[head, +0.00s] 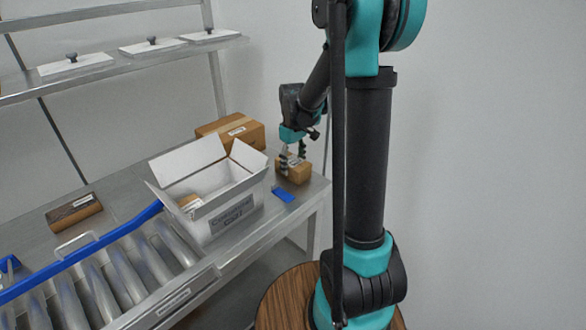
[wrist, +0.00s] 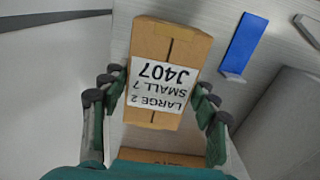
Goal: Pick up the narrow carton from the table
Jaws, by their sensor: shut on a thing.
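The narrow carton (head: 295,171) is a small brown box at the right end of the metal table in the head view. In the wrist view the carton (wrist: 157,38) is upright in the picture, with a white label reading LARGE 2, SMALL 7, J407. My gripper (head: 291,158) comes down over it from above. In the wrist view my gripper's (wrist: 158,87) dark fingertips lie along both long sides, and it is shut on the carton. I cannot tell whether the carton's underside touches the table.
An open white box (head: 235,222) with raised flaps stands left of the carton. A larger brown carton (head: 248,139) is behind. A blue object (head: 283,194) lies in front. Another brown carton (head: 75,212) lies far left, behind the rollers (head: 120,263). A shelf (head: 110,68) with white lids hangs above.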

